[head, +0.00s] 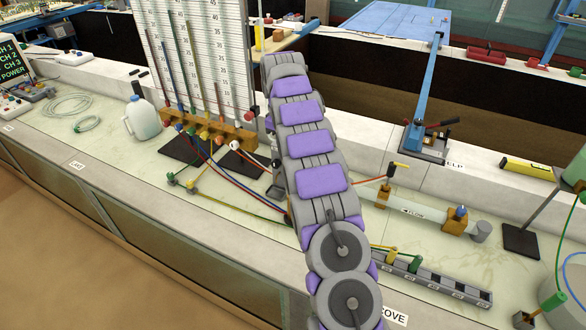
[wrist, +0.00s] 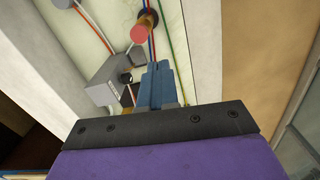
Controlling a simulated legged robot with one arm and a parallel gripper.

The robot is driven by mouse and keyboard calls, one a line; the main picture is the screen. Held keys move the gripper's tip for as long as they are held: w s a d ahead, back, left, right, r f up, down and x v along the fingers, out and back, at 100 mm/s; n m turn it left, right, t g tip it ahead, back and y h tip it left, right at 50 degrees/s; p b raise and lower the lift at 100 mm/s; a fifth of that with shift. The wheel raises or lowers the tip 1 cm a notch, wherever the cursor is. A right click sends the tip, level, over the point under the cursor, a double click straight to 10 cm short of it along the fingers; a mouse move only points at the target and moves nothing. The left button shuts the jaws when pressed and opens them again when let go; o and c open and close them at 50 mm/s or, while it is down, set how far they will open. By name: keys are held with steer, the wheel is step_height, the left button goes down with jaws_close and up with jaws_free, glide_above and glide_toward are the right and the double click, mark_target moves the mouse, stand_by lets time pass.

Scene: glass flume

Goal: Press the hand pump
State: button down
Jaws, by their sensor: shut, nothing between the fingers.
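My gripper (wrist: 158,85) shows in the wrist view as two blue fingers closed together, with nothing between them. In the head view my arm hides it. A red round knob (wrist: 138,35) with a darker round part behind it stands just beyond the fingertips in the wrist view, apart from them. It may be the hand pump, but I cannot be sure. A grey box (wrist: 104,82) with a black knob is to the left of the fingers. The pump is not clearly seen in the head view, where my arm covers the bench's middle.
Coloured tubes run from the orange manifold (head: 212,131) across the bench. A white jug (head: 140,118) stands at the left. A clear flow tube (head: 418,208) and a grey numbered strip (head: 440,282) lie right of my arm. The blue gate's lever (head: 441,124) is behind.

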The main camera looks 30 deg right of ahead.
steer(key=w+d+f+n+p, duration=0.1)
steer(key=d+f, duration=0.2)
steer(key=d, duration=0.2)
steer(key=shift+w+t+p, duration=0.3)
steer(key=shift+w+p, duration=0.05)
steer(key=shift+w, duration=0.05)
steer(key=shift+a, duration=0.15)
step_height(320, 180, down, 14)
steer(key=shift+r+b, duration=0.1)
steer(key=shift+b, duration=0.65)
